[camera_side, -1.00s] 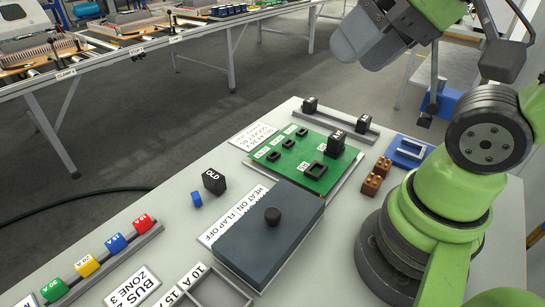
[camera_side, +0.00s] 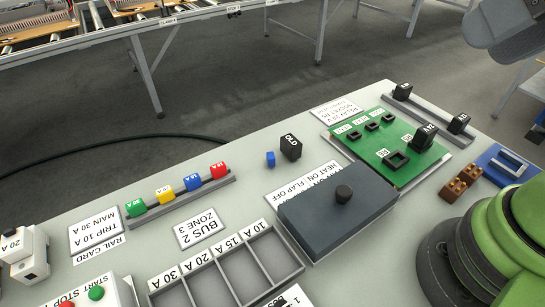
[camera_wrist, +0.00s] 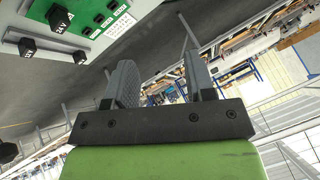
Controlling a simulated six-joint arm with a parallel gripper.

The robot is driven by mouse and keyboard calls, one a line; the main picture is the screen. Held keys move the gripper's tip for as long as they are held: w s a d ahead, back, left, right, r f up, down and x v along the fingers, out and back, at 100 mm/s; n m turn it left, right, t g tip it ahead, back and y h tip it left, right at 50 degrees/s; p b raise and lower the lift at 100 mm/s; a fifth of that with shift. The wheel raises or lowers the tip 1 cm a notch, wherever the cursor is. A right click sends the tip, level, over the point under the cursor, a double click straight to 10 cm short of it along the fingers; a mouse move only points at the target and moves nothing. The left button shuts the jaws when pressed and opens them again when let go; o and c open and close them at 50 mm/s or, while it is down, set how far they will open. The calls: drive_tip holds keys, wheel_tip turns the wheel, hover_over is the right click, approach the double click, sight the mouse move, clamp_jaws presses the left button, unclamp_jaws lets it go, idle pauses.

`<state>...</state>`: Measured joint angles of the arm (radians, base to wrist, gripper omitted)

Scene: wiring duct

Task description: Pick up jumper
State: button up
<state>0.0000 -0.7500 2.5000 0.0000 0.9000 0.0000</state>
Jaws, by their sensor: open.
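I cannot tell for sure which thing is the jumper. A pale, frame-like piece (camera_side: 513,163) sits on a blue block (camera_side: 490,154) at the right of the bench, beyond two brown blocks (camera_side: 461,183). A small blue piece (camera_side: 270,159) stands beside a black block marked OLD (camera_side: 291,148). My gripper (camera_wrist: 156,45) is open and empty in the wrist view, its two fingers apart with distant floor and shelving between them. It is not near any of these pieces. A grey part of my arm shows at the top right of the side view.
A green socket board (camera_side: 390,150) carries black relays. A dark box with a knob (camera_side: 325,222) stands in front of it. Coloured fuses (camera_side: 165,193) sit in a rail at left, and a divided tray (camera_side: 215,275) is at the front.

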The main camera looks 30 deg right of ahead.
drive_tip(key=shift+c, duration=0.3)
drive_tip(key=c, duration=0.3)
